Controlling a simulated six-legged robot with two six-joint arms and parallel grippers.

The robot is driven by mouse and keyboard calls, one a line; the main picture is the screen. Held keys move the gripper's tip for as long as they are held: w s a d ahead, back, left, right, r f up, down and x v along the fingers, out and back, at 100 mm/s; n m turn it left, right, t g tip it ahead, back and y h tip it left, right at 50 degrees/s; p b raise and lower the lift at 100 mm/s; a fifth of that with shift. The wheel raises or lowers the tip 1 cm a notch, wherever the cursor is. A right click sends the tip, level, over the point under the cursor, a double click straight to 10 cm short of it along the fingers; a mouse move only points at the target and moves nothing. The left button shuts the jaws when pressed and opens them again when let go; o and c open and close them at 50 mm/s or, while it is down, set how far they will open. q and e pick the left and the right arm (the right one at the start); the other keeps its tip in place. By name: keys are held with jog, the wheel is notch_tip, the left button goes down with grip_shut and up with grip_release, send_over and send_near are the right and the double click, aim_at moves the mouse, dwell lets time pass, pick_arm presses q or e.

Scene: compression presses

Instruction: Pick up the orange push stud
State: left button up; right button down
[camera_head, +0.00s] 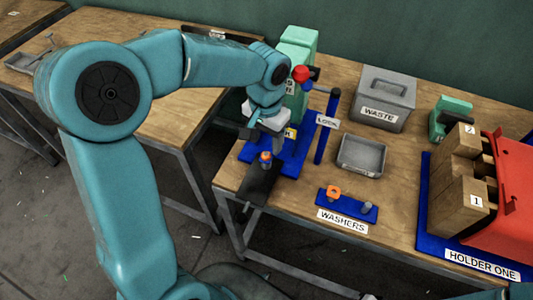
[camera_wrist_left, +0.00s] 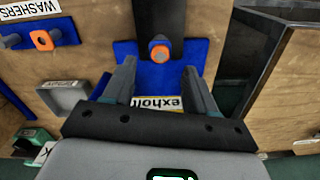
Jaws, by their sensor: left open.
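The orange push stud (camera_head: 265,157) stands upright by the dark slide at the front of the blue press base (camera_head: 291,165). It has an orange top on a blue-grey body. In the left wrist view the stud (camera_wrist_left: 160,51) shows ahead, centred between the fingertips and slightly beyond them. My left gripper (camera_head: 262,133) is open and empty, above and behind the stud in the head view. In the left wrist view its two fingers (camera_wrist_left: 161,70) stand wide apart and do not touch the stud. My right gripper is not in view.
A blue washers rack (camera_head: 347,204) with an orange square washer (camera_head: 333,191) lies to the right. Behind it are an open grey tray (camera_head: 361,155) and a grey waste bin (camera_head: 384,98). The green press (camera_head: 297,70) stands behind the gripper. A blue lever post (camera_head: 327,128) rises beside it.

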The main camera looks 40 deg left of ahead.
aim_at(266, 154)
pick_arm(q)
notch_tip(266, 154, down, 5)
jog(key=shift+w+r, duration=0.1)
jog(key=shift+r, duration=0.1)
jog(key=shift+c, duration=1)
grip_shut()
